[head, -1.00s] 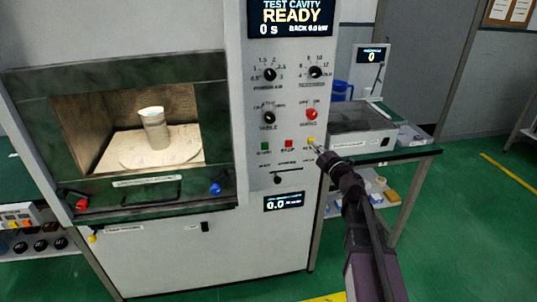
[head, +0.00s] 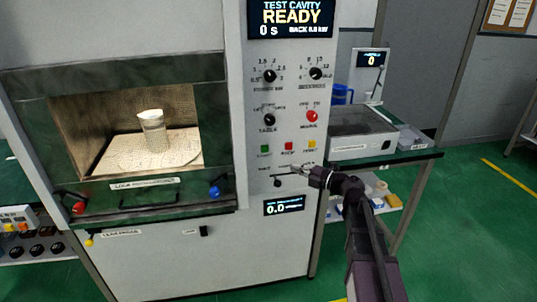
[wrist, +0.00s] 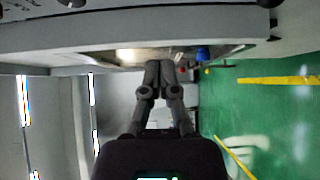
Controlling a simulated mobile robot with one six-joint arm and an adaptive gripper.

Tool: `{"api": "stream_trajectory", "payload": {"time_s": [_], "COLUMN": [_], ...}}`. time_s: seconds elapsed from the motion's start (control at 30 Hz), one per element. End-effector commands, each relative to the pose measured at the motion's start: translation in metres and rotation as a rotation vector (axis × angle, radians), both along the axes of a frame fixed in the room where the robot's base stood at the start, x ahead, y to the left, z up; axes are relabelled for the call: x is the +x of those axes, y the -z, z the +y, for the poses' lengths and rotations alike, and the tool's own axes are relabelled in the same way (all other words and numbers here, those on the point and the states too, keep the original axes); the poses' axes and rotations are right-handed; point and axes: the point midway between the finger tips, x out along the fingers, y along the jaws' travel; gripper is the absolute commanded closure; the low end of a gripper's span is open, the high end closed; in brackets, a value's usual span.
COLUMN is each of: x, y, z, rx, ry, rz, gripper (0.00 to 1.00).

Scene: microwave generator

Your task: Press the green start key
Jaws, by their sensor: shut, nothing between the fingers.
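The green start key (head: 265,149) is the leftmost of three square keys in a row on the generator's light control panel (head: 257,205). The red key (head: 289,146) and the yellow key (head: 312,143) are to its right. My gripper (head: 294,170) is in front of the panel, lower than the keys and to the right of the green key, with its tip pointing left. No contact with the green key shows. In the wrist view my gripper's fingers (wrist: 160,68) are together and empty; the keys cannot be made out there.
The display (head: 291,17) reads READY and 0 s. Knobs and a round red button (head: 311,116) sit above the keys. A white cup (head: 152,130) stands in the cavity at left. A side table (head: 420,154) with equipment is at right.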

Motion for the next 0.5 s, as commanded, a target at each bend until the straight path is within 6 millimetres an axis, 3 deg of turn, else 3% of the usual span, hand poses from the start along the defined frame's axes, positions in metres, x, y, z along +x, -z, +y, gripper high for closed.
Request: {"api": "stream_trajectory", "payload": {"time_s": [0.27,0.5], "x": [0.002,0.012], "y": [0.0,0.0], "z": [0.003,0.019], "rx": [0.001,0.001], "ry": [0.001,0.0], "rz": [0.0,0.0], "gripper": [1.0,1.0]}}
